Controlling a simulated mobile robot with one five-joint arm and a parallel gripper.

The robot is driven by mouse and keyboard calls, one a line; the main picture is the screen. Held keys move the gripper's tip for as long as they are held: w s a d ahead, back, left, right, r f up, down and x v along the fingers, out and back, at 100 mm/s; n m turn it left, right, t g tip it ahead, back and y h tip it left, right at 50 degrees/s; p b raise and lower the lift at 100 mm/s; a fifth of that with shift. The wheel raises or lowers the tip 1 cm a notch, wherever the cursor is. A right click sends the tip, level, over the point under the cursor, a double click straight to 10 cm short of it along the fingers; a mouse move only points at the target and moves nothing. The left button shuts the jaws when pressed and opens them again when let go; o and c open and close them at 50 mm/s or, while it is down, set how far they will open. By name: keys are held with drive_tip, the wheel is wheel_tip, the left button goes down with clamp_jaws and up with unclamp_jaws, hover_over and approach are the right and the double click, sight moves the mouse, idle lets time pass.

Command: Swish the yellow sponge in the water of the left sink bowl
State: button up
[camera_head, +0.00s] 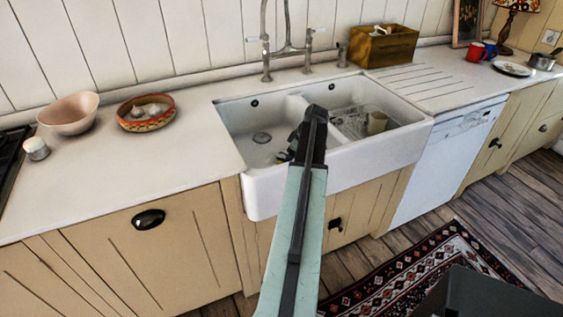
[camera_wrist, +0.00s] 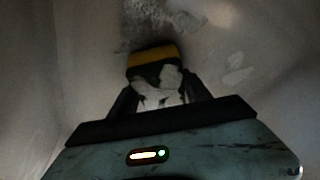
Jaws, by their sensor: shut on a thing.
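The white double sink stands in the counter in the head view, with its left bowl (camera_head: 245,122) just left of my arm. My gripper (camera_head: 286,154) reaches down into that bowl, near its right side, and my arm covers part of it. In the wrist view my gripper (camera_wrist: 156,80) is shut on the yellow sponge (camera_wrist: 153,56), which sticks out beyond the fingertips. Pale bowl walls surround it. A grey, mottled patch lies just beyond the sponge. In the head view the sponge is mostly hidden, and the water level is hard to tell.
The right bowl (camera_head: 345,94) holds a wire rack with a beige cup (camera_head: 377,122). A tall tap (camera_head: 288,50) stands behind the sink. A pink bowl (camera_head: 69,113) and a patterned bowl (camera_head: 146,113) sit on the left counter. A wooden box (camera_head: 383,46) stands at the back right.

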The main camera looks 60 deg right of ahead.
sight(283, 158)
drive_tip(key=shift+s+d, duration=0.4)
drive_tip(key=shift+d, duration=0.2)
drive_tip(key=shift+w+a, duration=0.95)
drive_tip(key=shift+a, duration=0.35)
drive_tip(key=shift+w+a, duration=0.95)
drive_tip(key=shift+a, duration=0.35)
drive_tip(key=shift+w+a, duration=0.95)
drive_tip(key=shift+a, duration=0.35)
drive_tip(key=s+d, duration=0.1)
drive_tip(key=d, duration=0.1)
drive_tip(key=s+d, duration=0.1)
drive_tip(key=shift+s+d, duration=0.3)
drive_tip(key=shift+d, duration=0.05)
drive_tip(key=shift+s+d+r+p, duration=0.2)
drive_tip(key=shift+r+p, duration=0.45)
wheel_tip(283, 158, up, 20)
drive_tip(key=p, duration=2)
drive_tip(key=shift+a, duration=0.1)
